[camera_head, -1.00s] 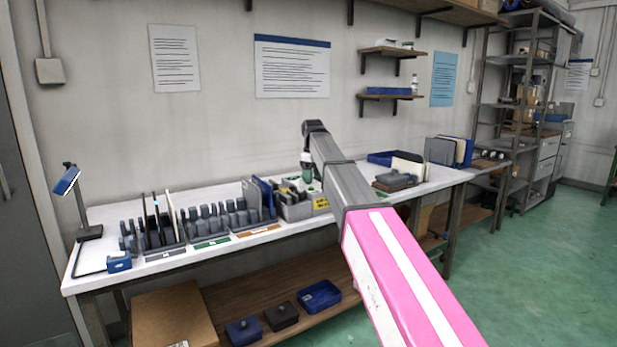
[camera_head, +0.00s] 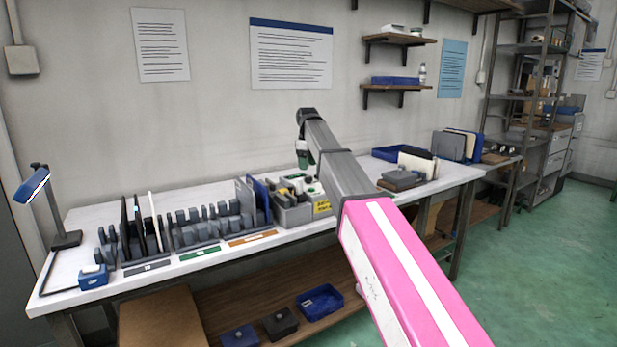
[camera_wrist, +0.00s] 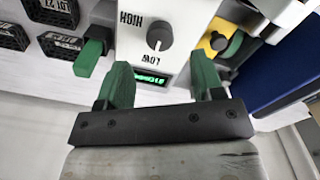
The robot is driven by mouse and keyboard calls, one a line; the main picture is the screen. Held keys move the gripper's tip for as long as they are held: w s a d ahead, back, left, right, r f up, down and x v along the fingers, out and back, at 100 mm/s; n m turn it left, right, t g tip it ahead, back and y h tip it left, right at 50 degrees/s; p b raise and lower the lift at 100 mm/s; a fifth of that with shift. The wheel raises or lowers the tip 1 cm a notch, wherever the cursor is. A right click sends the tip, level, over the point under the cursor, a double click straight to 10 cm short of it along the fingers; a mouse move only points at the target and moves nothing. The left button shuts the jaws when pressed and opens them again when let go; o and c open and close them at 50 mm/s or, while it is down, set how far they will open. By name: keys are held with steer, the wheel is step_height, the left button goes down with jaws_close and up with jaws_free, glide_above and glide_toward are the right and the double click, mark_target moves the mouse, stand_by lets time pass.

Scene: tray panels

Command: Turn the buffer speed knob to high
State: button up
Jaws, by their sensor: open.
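In the wrist view the speed knob (camera_wrist: 160,38) is a round dark grey dial on a white panel (camera_wrist: 182,22). A HIGH label (camera_wrist: 130,18) and a LOW label (camera_wrist: 152,57) appear upside down around it. The knob's pale pointer mark seems to face the LOW label. In the head view my gripper (camera_head: 303,158) hangs above the bench; the knob is not discernible there.
A grey bin (camera_head: 292,216) with a yellow label stands on the workbench (camera_head: 222,258) by my arm. Racks with upright panels (camera_head: 140,225) fill the left part; a desk lamp (camera_head: 66,240) stands at the far left. In the wrist view a green-and-grey block (camera_wrist: 92,50) lies close to the left finger.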

mark_target(308, 177)
steer(key=shift+f, duration=2.8)
steer(key=c, duration=0.9)
